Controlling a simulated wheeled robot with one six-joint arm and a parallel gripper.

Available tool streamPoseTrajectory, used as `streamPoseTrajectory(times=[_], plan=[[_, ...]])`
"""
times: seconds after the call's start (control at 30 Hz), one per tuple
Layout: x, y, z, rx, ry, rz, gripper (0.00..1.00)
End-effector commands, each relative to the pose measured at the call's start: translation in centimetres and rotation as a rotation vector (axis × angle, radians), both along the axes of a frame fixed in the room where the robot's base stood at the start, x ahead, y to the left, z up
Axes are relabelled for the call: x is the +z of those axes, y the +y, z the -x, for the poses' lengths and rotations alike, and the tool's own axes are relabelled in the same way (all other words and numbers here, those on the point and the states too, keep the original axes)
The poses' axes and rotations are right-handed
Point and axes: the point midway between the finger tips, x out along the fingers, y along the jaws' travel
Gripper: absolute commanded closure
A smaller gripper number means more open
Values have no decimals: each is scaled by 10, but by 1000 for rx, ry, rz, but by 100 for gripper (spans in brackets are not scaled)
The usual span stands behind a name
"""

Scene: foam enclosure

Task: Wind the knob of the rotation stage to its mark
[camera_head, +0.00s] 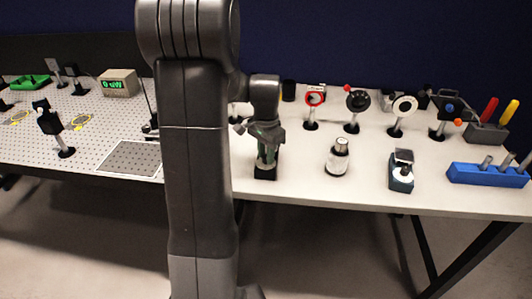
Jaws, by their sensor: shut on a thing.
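My gripper (267,160) points straight down near the front edge of the white table, right of my arm's upright link. It is shut on the top of a small device with a dark base (265,174), which I take to be the rotation stage. The fingers cover its knob, so the knob's angle and the mark cannot be seen. The base stands upright on the table.
Right of it stand a white round device with a silver top (338,158) and a blue-based device with a white dial (402,172). A blue rack (488,175) lies far right. Post-mounted optics, one red-ringed (315,98), line the back. A perforated board (95,110) is left.

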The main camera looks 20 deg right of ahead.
Motion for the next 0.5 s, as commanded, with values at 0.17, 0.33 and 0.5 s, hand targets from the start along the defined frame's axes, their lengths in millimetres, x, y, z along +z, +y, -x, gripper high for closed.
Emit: streamPoseTrajectory(times=[0.17,0.33,0.5], plan=[[0,0,0,-126,-1,1,99],[0,0,0,-215,-1,1,99],[0,0,0,-270,-1,1,99]])
